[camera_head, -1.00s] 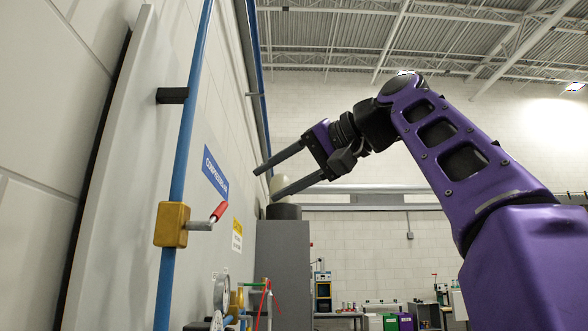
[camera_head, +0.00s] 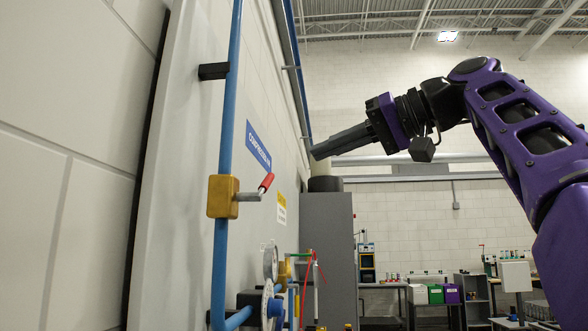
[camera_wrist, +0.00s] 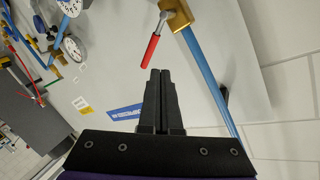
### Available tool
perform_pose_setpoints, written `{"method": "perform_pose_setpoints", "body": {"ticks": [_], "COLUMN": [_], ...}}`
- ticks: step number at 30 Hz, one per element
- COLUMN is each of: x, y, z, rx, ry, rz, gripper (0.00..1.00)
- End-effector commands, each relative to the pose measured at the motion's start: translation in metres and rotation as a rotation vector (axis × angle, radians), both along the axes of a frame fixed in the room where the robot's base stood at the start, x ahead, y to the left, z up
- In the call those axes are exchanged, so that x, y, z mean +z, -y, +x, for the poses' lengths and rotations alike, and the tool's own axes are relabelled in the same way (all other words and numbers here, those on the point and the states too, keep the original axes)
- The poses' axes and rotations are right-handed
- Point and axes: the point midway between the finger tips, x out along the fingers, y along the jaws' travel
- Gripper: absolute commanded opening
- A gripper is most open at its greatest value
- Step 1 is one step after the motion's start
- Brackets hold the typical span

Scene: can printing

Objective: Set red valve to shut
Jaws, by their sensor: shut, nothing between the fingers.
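The red valve handle (camera_head: 266,182) sticks out on a grey stem from a brass valve body (camera_head: 223,196) on a vertical blue pipe (camera_head: 229,120) along the wall. In the head view my gripper (camera_head: 314,153) is up and to the right of the handle, apart from it, with its fingers together and pointing left. In the wrist view the red handle (camera_wrist: 151,50) lies just beyond and slightly left of my fingertips (camera_wrist: 160,72), with the brass body (camera_wrist: 176,14) at the top. The fingers are shut and empty.
A blue sign (camera_head: 258,147) and a yellow label (camera_head: 281,208) are on the wall. Gauges (camera_head: 270,262) and piping sit below the valve. A grey cabinet (camera_head: 327,250) stands behind. Workbenches with bins (camera_head: 435,293) are at the back right. The space between gripper and handle looks clear.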

Motion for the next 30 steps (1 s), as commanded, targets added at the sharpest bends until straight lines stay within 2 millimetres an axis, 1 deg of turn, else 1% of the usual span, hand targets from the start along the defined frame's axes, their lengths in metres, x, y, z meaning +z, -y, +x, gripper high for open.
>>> {"method": "perform_pose_setpoints", "body": {"ticks": [1,6,10,15,21,24,27,30], "x": [-0.006,-0.014,-0.019,-0.025,-0.032,-0.035,-0.037,-0.036], "y": [-0.003,-0.013,-0.015,-0.012,-0.001,0.005,0.008,0.009], "z": [0.008,0.022,0.033,0.047,0.064,0.07,0.074,0.076], "rx": [0.065,0.268,0.389,0.486,0.501,0.482,0.461,0.45], "ry": [0.052,0.291,0.492,0.774,1.091,1.205,1.279,1.314], "rz": [-0.002,0.012,0.055,0.151,0.281,0.332,0.363,0.377], "gripper": [0.0,0.0,0.0,0.0,0.0,0.0,0.0,0.0]}}
